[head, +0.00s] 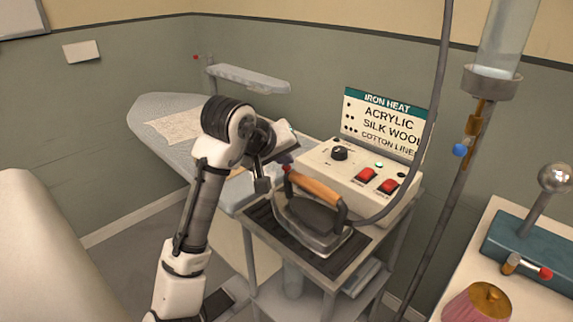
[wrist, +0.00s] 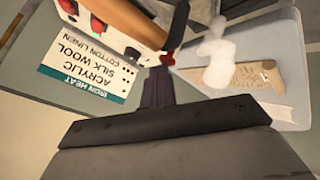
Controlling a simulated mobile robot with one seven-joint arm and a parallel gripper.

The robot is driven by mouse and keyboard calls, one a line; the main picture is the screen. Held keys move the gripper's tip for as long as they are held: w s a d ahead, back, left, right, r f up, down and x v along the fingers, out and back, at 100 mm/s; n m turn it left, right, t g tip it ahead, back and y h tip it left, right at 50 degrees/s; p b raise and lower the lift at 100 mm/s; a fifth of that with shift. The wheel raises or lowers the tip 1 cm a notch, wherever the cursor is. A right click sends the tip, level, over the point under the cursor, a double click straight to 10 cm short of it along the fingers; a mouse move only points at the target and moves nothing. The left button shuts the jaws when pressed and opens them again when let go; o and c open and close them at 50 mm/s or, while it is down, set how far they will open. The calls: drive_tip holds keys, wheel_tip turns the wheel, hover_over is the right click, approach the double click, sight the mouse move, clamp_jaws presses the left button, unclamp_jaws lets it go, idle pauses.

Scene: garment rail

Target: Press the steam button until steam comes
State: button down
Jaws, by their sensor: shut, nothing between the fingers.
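The iron (head: 315,220) stands on a dark ribbed rest, its wooden handle (head: 316,190) uppermost. In the wrist view, the handle (wrist: 140,22) is at the top, with a red steam button (wrist: 167,58) at its end. My gripper (wrist: 158,76) is shut and empty, its fingertips at the button, apparently touching it; how far the button is pressed cannot be told. A white, puffy cloud of steam (wrist: 214,62) shows beside the button in the wrist view. In the head view, my arm partly hides the area around the button.
A control box (head: 350,175) with a knob, red switches and a lit green lamp stands behind the iron, below a heat sign (head: 385,122). A hose rises at its right. The ironing board (head: 150,108) with a cloth lies left. A metal pole (head: 445,210) stands right.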

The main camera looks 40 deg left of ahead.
drive_tip(key=shift+r+p, duration=0.75)
drive_tip(key=shift+r, duration=0.05)
wheel_tip(320, 180, up, 5)
drive_tip(key=p, duration=0.4)
drive_tip(key=shift+p, duration=0.3)
